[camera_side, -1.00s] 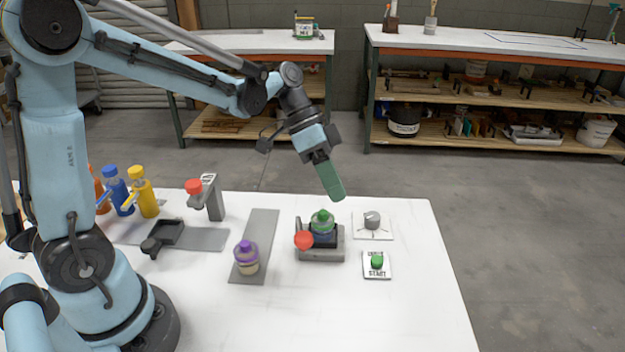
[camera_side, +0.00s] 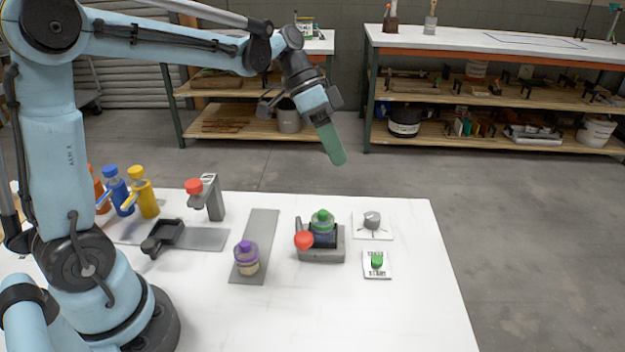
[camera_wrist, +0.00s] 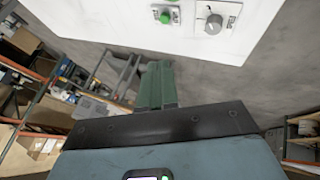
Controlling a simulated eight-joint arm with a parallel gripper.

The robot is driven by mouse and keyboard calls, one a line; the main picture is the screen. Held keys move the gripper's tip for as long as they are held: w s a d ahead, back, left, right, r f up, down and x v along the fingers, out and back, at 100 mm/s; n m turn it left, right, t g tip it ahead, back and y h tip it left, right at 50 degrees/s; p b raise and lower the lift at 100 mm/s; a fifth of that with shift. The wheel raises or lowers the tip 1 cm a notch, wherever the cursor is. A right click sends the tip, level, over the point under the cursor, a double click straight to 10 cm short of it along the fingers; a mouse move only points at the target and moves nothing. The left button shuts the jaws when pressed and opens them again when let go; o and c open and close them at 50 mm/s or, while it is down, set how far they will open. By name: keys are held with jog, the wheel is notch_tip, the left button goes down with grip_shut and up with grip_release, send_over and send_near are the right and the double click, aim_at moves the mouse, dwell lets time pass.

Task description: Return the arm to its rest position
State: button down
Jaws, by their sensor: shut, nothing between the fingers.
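My gripper (camera_side: 333,146), with green fingers, is shut and empty. It hangs in the air well above the far edge of the white table (camera_side: 400,310), pointing down and slightly right. In the wrist view its green fingers (camera_wrist: 156,86) lie together, with the table's corner beyond them. Nothing touches the gripper.
Colored bottles (camera_side: 144,195) and a red-knobbed stand (camera_side: 212,197) are at left. The air around my gripper is clear.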

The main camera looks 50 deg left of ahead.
jog(key=s+a+f+n+t+y, duration=0.2)
jog(key=s+n+t+y, duration=0.15)
jog(key=s, duration=0.25)
jog(key=s+a+f+n+t+y, duration=0.2)
jog(key=s+n+t+y, duration=0.1)
jog(key=s+n+y, duration=0.15)
notch_tip(320, 180, up, 6)
jog(key=m+g+y, duration=0.2)
jog(key=m+g, duration=0.7)
jog(key=g, duration=0.1)
send_over(308, 239)
jog(key=w+d, duration=0.7)
jog(key=w, duration=0.1)
jog(key=s+a+f, duration=0.5)
jog(key=f, duration=0.4)
jog(key=shift+s+a, duration=0.15)
jog(key=shift+s, duration=0.05)
jog(key=shift+s+a+f+m+y, duration=0.1)
jog(key=shift+s+a+m+y, duration=0.15)
jog(key=shift+s+m, duration=0.2)
jog(key=shift+s+a+m+y, duration=0.15)
jog(key=shift+s+a+m, duration=0.15)
jog(key=shift+s, duration=0.25)
